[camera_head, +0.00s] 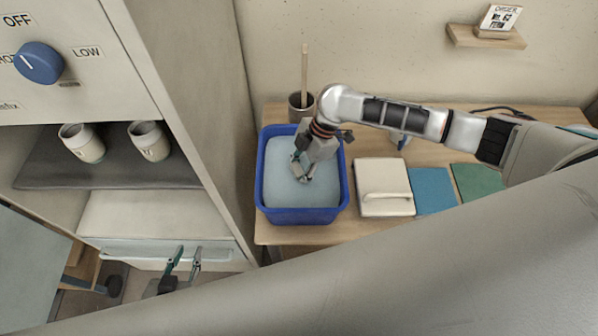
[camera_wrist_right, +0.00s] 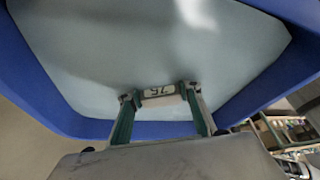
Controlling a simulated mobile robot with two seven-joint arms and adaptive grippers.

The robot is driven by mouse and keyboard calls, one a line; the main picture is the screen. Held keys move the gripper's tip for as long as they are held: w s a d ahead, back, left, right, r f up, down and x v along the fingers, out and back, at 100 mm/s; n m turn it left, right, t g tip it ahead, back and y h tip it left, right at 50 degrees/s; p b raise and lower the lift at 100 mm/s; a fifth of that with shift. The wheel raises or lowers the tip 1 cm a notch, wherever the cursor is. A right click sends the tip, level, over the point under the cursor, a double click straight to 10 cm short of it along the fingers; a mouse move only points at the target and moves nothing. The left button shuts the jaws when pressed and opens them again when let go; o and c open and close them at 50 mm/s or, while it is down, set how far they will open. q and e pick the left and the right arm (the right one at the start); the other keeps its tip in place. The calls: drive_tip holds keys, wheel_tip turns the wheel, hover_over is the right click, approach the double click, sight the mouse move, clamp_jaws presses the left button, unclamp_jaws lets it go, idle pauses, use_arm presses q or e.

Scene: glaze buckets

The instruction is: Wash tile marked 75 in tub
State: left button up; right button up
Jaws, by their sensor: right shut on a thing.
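The blue tub (camera_head: 302,216) stands at the left end of the wooden table, full of pale water (camera_head: 285,195). My right gripper (camera_head: 303,172) reaches down inside the tub. In the right wrist view, its fingers (camera_wrist_right: 160,98) are shut on a small pale tile (camera_wrist_right: 158,92) with a dark mark that looks like an upside-down 75. The tile is over or in the water; I cannot tell how deep. In the head view the tile is too small to make out. My left gripper (camera_head: 184,264) is open and empty near the bottom, in front of the cabinet.
A cup with a wooden stick (camera_head: 302,103) stands behind the tub. A white lidded box (camera_head: 384,178), a blue mat (camera_head: 433,190) and a green mat (camera_head: 477,181) lie to its right. The cabinet (camera_head: 195,100) at left holds two mugs (camera_head: 150,142). An order card (camera_head: 500,17) is on a wall shelf.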

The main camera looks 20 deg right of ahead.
drive_tip(key=shift+d, duration=0.15)
drive_tip(key=shift+d, duration=1.1)
drive_tip(key=shift+a, duration=0.1)
drive_tip(key=shift+a, duration=1.15)
drive_tip(key=shift+d, duration=0.1)
drive_tip(key=shift+d, duration=1.15)
drive_tip(key=shift+r, duration=0.1)
